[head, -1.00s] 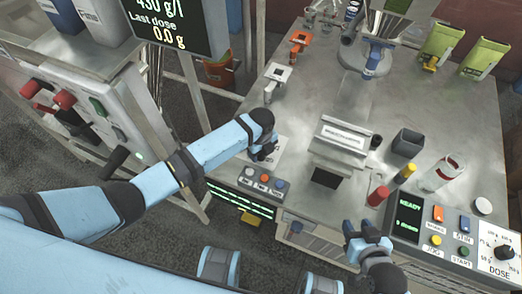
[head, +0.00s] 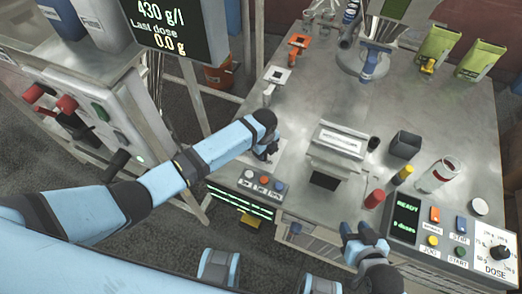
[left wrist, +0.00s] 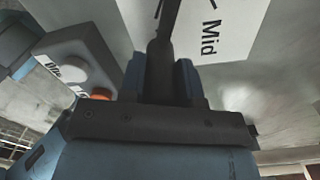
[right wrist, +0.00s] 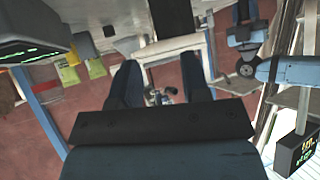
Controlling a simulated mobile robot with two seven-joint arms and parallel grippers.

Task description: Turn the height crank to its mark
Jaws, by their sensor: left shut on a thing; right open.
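The height crank (left wrist: 163,40) shows in the left wrist view as a dark bar running up from between my left fingers. My left gripper (left wrist: 160,80) is shut on it. Beside it is a white label plate (left wrist: 232,25) with the word "Mid" and part of a dark mark. In the head view my left gripper (head: 265,152) is at the table's left edge, over the label plate, and hides most of the crank. My right gripper (head: 362,235) is open and empty in front of the table. It also shows open in the right wrist view (right wrist: 168,90).
A button box (head: 262,182) stands just in front of my left gripper. The metal filler block (head: 335,155) is to its right. A dark cup (head: 405,145), a jar (head: 437,175) and a control panel (head: 455,235) are further right. A side cabinet (head: 85,115) stands left.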

